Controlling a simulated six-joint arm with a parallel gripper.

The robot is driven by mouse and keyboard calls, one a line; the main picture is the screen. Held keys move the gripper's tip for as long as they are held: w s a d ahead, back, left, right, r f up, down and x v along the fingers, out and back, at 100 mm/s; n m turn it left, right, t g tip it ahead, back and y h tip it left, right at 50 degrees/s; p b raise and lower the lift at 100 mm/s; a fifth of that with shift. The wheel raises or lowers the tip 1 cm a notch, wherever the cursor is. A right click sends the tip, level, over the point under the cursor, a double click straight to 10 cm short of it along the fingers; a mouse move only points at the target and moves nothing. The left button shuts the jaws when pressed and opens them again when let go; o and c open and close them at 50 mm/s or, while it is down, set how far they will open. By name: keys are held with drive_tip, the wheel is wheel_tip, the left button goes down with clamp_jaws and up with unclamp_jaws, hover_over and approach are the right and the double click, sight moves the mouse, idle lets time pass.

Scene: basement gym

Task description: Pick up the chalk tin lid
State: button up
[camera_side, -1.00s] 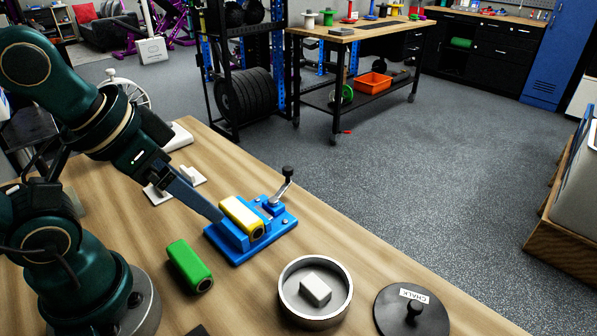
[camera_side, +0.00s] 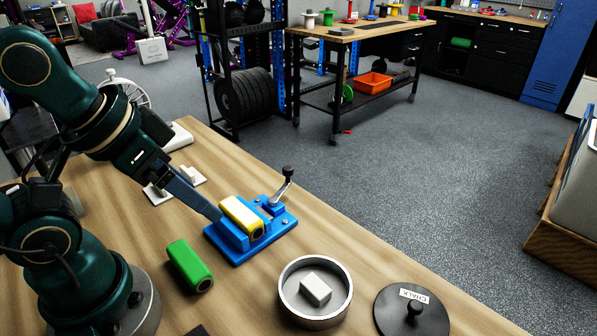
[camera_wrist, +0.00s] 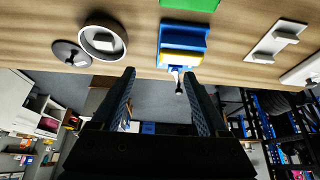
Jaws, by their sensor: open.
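The chalk tin lid (camera_side: 398,316) is a dark round disc with a black knob and a white "CHALK" label. It lies flat on the wooden table at the front right, apart from the tin. The tin (camera_side: 283,299) is an open silver ring with a white chalk block (camera_side: 316,289) inside. In the wrist view the lid (camera_wrist: 62,48) and tin (camera_wrist: 88,47) are at upper left. My gripper (camera_side: 212,213) is beside the blue vise in the side view, well left of the lid. In the wrist view my gripper (camera_wrist: 162,80) has its fingers apart with nothing between them.
A blue vise (camera_side: 283,226) holds a yellow block (camera_side: 240,213). A green block (camera_side: 187,262) lies in front of it. A white fixture (camera_side: 190,178) is behind, near my arm.

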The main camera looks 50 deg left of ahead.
drive_tip(key=shift+c, duration=0.5)
drive_tip(key=w+d+r+m+t, duration=0.2)
drive_tip(key=w+r, duration=0.3)
drive_tip(key=w, duration=0.1)
drive_tip(key=m+g+h, duration=0.3)
drive_tip(key=m+g, duration=0.1)
drive_tip(key=m, duration=0.3)
hover_over(416, 305)
drive_tip(key=s+a, duration=0.2)
drive_tip(key=f, duration=1.4)
drive_tip(key=shift+w+d+f, duration=0.15)
drive_tip(key=shift+d+f, duration=0.05)
drive_tip(key=shift+f, duration=0.2)
drive_tip(key=shift+x, duration=2.35)
clamp_jaws()
